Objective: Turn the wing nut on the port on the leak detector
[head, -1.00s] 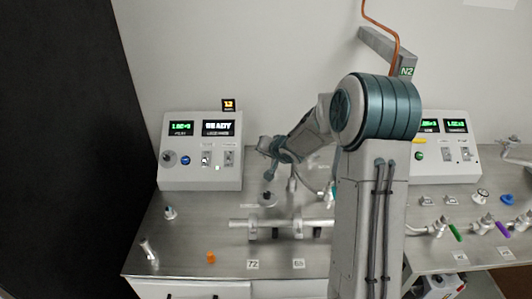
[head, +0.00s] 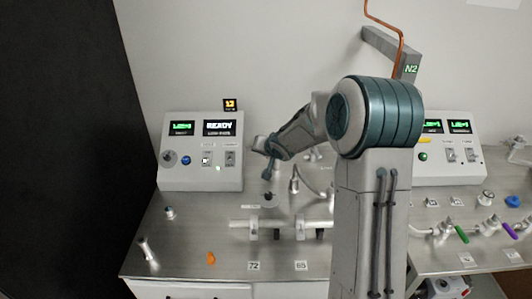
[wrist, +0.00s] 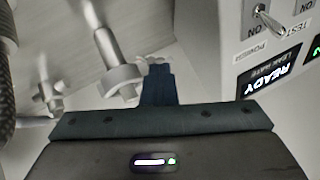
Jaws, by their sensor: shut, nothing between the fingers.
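The leak detector (head: 201,152) is a light grey box at the back left of the bench, with two lit displays. The wrist view shows its front (wrist: 284,70) at the upper right, with READY on a display. My gripper (head: 267,175) hangs in front of its right side, above the bench. In the wrist view my gripper's dark fingers (wrist: 158,84) are together and empty. A small pale lobed part, perhaps the wing nut (wrist: 153,63), shows at the fingertips, partly hidden; contact is unclear.
A fitting with a hose (head: 294,185) stands right of my gripper. A horizontal metal pipe (head: 282,224) on supports lies nearer the front. An orange piece (head: 211,258) and small fittings lie at the left. A second grey box (head: 447,142) stands at the right.

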